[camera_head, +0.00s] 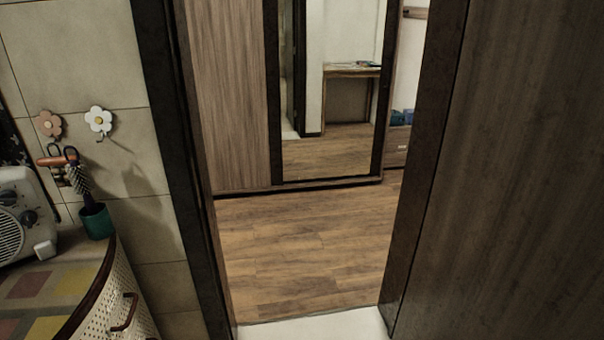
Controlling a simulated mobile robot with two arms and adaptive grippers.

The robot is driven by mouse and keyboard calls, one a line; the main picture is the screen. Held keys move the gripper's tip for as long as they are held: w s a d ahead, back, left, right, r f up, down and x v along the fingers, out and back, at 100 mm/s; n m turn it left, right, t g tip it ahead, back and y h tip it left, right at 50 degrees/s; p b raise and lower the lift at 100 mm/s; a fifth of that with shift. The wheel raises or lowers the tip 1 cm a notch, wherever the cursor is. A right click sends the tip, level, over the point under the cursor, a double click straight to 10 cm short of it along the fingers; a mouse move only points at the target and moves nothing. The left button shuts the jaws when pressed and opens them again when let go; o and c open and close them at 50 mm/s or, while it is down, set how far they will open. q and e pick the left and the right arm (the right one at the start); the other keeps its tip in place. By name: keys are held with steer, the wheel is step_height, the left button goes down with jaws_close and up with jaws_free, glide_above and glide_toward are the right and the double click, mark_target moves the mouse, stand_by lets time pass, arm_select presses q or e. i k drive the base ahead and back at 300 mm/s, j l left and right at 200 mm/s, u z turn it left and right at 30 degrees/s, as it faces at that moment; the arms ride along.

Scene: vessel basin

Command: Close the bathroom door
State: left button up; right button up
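The bathroom door (515,180) appears to be the large dark brown wood-grain panel filling the right side of the view, with a darker vertical edge (428,150). It stands open, and a wide gap lies between that edge and the dark door frame (178,140) on the left. No handle shows on the visible part of the door. Its top, bottom and far right side are outside the view. Neither of my grippers is in view.
Through the doorway, a wood floor (300,250) lies clear before a wardrobe (228,90) with a mirror (335,110). A white threshold (315,328) is at the bottom. At left, a curved cabinet (60,290) holds a radio (22,215) and a green cup (96,221).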

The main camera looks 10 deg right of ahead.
mark_target(511, 247)
steer(key=k+z, duration=0.15)
steer(key=z, duration=0.3)
steer(key=k+j+z, duration=0.1)
steer(key=z, duration=0.35)
steer(key=k+l+z, duration=0.1)
steer(key=k+z, duration=0.15)
steer(key=z, duration=0.2)
